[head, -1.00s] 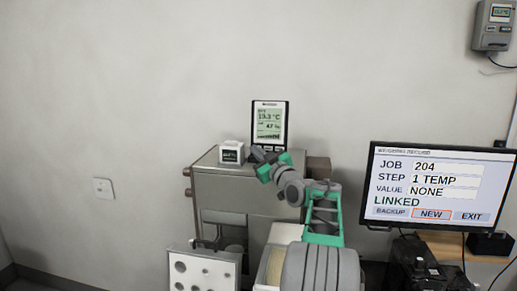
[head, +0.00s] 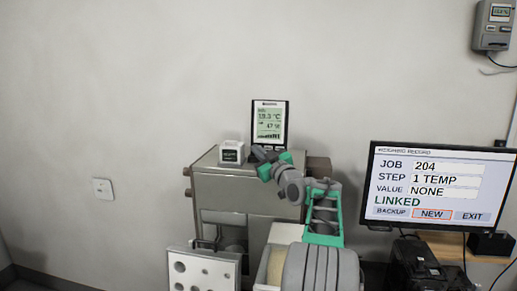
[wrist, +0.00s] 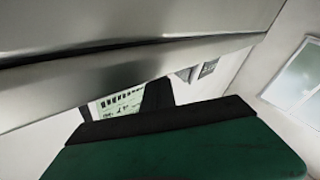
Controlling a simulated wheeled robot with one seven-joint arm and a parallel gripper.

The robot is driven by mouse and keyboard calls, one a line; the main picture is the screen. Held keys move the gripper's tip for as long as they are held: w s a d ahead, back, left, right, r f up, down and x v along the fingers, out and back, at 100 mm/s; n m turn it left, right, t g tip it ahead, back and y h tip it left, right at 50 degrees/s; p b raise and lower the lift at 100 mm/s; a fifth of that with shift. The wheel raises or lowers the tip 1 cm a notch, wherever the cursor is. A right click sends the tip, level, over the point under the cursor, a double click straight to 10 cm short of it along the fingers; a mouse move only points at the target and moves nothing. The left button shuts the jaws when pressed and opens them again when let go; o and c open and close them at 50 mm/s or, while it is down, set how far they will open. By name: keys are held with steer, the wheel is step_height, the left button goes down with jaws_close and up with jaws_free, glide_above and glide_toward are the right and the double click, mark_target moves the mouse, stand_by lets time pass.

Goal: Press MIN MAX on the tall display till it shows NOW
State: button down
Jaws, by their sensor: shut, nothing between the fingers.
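The tall display (head: 270,120) stands upright on the metal cabinet, against the wall. Its pale green screen reads about 19.3 °C with 47 % below. The small label above the temperature is too small to read. The button row at its foot is partly hidden by my gripper. My gripper (head: 258,153) is shut and empty, close in front of the display's lower edge; I cannot tell whether it touches a button. In the wrist view, part of the display's screen (wrist: 118,104) shows, tilted, beyond the dark edge of a green part.
A small white cube device (head: 231,152) stands left of the display on the cabinet (head: 235,190). A white board with holes (head: 203,270) is at the front. A monitor (head: 438,187) at the right reads JOB 204, STEP 1 TEMP, VALUE NONE, LINKED. A wall unit (head: 492,25) hangs upper right.

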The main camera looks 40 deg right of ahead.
steer(key=shift+w+d, duration=0.25)
steer(key=shift+d, duration=0.05)
stand_by(0.5)
steer(key=shift+f+b, duration=0.15)
steer(key=shift+b, duration=0.15)
steer(key=shift+s+a+b, duration=0.25)
steer(key=shift+a+b, duration=0.05)
steer(key=shift+b, duration=0.25)
steer(key=shift+s+a+b, duration=0.2)
steer(key=shift+a+b, duration=0.1)
steer(key=shift+b, duration=0.15)
steer(key=shift+r, duration=0.2)
